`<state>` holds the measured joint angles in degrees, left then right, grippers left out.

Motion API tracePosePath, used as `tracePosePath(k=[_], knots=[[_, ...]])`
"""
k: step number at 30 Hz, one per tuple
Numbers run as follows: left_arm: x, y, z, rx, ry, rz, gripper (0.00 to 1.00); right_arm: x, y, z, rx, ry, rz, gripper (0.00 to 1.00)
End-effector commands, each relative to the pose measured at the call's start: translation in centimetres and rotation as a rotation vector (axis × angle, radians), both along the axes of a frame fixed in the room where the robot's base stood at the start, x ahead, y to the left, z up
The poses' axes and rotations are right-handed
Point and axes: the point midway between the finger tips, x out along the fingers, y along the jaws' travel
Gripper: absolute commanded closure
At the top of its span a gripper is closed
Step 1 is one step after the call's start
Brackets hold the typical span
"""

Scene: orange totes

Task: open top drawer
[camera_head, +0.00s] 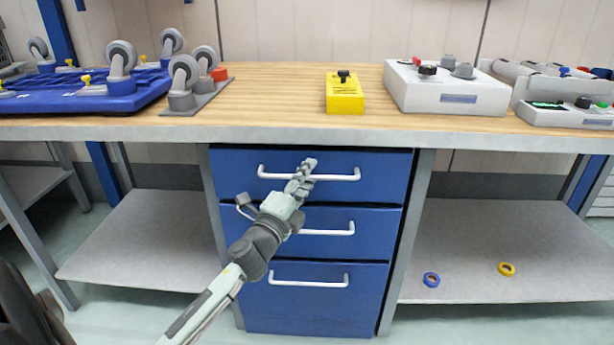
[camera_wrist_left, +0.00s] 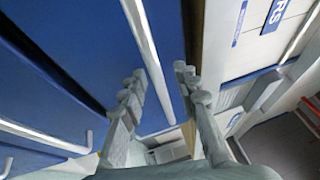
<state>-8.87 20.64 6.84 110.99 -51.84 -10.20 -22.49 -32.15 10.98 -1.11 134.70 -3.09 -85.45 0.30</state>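The top drawer (camera_head: 370,185) is the uppermost blue drawer under the workbench, and its front looks flush with the cabinet. Its white bar handle (camera_head: 335,177) runs across the front. My left gripper (camera_head: 306,167) is at the middle of this handle and covers part of it in the head view. In the left wrist view, the gripper (camera_wrist_left: 160,75) is open, with one finger on each side of the white handle (camera_wrist_left: 148,45). Gaps show between fingers and bar, though exact contact is hard to tell. My right gripper is not in view.
Two more blue drawers with white handles, the middle one (camera_head: 375,228) and the bottom one (camera_head: 365,300), sit below. The wooden worktop (camera_head: 275,95) overhangs them and carries a yellow box (camera_head: 345,97) and a grey control box (camera_head: 440,95). A lower shelf (camera_head: 470,235) holds rings.

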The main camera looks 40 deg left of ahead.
Motion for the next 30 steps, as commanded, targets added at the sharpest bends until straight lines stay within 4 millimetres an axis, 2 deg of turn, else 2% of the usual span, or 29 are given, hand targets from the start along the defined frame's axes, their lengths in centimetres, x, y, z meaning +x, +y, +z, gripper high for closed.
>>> tracePosePath(k=[2,9,23,30], knots=[[0.0,0.0,0.0,0.0,0.0,0.0,0.7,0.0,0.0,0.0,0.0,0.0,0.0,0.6],[0.0,0.0,0.0,0.0,0.0,0.0,1.0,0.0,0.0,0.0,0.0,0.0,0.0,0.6],[-0.1,-0.1,0.0,-0.001,0.001,0.0,1.0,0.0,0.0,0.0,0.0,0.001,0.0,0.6],[-0.2,-1.7,-0.1,-0.003,0.002,-0.001,1.0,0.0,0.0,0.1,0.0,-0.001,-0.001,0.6]])
